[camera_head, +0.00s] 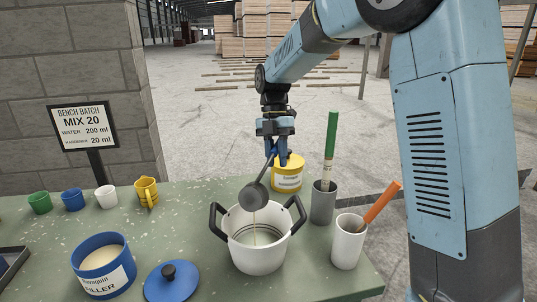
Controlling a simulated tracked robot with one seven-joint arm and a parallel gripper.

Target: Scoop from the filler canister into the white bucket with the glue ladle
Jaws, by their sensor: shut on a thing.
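The white bucket (275,262) with two dark side handles stands on the green bench. My gripper (277,150) is above and behind it, shut on the handle of the grey glue ladle (254,196). The ladle's bowl hangs tilted over the bucket's opening, apart from its rim. A thin pale yellowish stream runs from the bowl down into the bucket. The bucket's floor is partly hidden. The blue filler canister (106,284) stands open at the front left, with cream-coloured filler showing inside.
A blue lid (171,285) lies between canister and bucket. A yellow canister (287,183) stands behind the bucket. A grey cup (323,206) and a white cup (347,247) hold tools at right. Small cups and a yellow jug (147,191) line the back left near a sign (83,126).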

